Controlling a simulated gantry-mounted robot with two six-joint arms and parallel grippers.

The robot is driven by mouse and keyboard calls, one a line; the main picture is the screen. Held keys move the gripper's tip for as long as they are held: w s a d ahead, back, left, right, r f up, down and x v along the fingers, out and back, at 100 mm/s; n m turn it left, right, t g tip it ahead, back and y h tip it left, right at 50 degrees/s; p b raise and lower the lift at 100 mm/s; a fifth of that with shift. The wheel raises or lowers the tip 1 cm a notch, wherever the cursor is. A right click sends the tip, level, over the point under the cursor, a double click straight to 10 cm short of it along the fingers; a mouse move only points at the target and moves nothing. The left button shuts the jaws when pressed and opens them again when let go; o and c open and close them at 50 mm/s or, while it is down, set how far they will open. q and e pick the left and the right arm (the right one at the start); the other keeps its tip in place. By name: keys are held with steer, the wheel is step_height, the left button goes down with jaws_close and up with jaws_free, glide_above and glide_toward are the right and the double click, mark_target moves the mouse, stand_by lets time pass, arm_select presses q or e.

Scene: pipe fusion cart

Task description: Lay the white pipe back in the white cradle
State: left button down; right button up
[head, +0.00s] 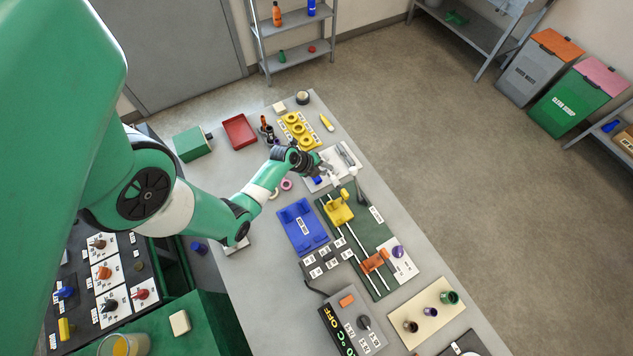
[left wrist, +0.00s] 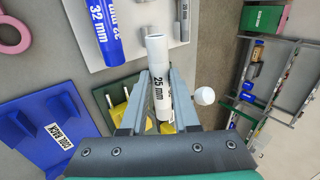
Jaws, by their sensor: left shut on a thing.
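My left gripper (head: 327,171) is shut on the white pipe (left wrist: 158,62), which is marked 25 mm. In the left wrist view the pipe stands between the two fingers (left wrist: 159,75), its open end toward the top of the picture. In the head view the pipe is small and partly hidden by the gripper. The gripper is over the near edge of a white board (head: 343,148). A blue pipe (left wrist: 95,30) marked 32 mm lies on that board, left of the held pipe. I cannot clearly make out the white cradle. My right gripper is not in view.
A dark lever (head: 360,191) with a white knob (left wrist: 205,96) stands close by.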

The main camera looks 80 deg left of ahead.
arm_select(q)
steer(key=w+a+b, duration=0.1)
steer(key=a, duration=0.8)
steer(key=shift+r, duration=0.4)
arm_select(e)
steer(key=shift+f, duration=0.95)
arm_select(q)
step_height(320, 180, down, 9)
steer(key=b, duration=0.8)
steer(key=shift+r+b, duration=0.2)
steer(key=shift+b, duration=0.15)
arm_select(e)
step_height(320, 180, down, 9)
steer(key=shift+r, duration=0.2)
arm_select(q)
steer(key=c, duration=0.6)
jaws_free()
steer(key=shift+w, duration=0.15)
steer(key=shift+f, duration=0.1)
